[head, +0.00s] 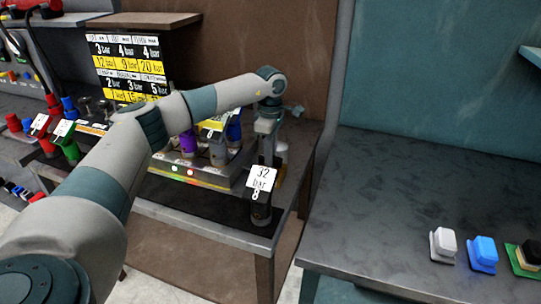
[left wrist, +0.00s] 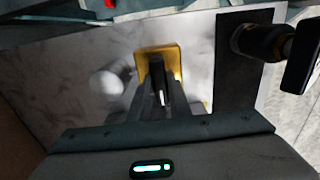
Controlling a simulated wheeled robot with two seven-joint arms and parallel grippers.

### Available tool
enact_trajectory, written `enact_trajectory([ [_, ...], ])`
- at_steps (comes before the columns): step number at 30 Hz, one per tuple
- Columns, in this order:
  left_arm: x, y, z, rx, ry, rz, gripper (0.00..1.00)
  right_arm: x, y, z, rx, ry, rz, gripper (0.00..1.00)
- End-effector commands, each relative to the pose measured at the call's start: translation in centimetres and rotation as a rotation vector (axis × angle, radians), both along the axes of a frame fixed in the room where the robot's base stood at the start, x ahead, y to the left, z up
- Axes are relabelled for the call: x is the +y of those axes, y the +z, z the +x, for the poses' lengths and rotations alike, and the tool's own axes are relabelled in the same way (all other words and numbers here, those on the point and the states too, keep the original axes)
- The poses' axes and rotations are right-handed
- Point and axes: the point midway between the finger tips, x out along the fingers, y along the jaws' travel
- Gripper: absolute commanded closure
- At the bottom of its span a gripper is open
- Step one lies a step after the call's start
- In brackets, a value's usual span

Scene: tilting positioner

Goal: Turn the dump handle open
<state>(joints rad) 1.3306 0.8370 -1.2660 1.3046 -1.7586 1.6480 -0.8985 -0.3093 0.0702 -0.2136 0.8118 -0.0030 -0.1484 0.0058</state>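My left gripper (head: 268,152) points down over the back right part of the middle bench, behind a white "32 bar" card (head: 262,178). In the left wrist view its dark fingers (left wrist: 163,98) are close together in front of a yellow part (left wrist: 153,58), which may be the dump handle or its base. The fingers overlap the yellow part; I cannot tell whether they touch or grip it. A sliver of yellow (head: 279,176) shows beside the card in the head view. My right gripper is in neither view.
A dark cylinder (head: 261,212) stands below the card at the bench's front edge. A rack with coloured cylinders (head: 190,175) is left of the gripper. A pale round thing (left wrist: 106,82) lies beside the fingers. The right bench (head: 400,190) is mostly clear, with several buttons (head: 482,250).

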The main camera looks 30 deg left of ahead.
Motion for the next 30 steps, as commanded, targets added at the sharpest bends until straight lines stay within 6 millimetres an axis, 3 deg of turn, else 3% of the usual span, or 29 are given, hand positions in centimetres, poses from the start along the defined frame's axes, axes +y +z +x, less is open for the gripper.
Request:
enact_trajectory([
  [16, 0.0, 0.0, 0.0, -0.001, 0.069, -0.001, 1.00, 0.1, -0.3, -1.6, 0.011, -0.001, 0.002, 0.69],
  [30, -0.1, 0.0, 0.1, -0.002, 0.411, -0.002, 1.00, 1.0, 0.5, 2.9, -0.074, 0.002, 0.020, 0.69],
])
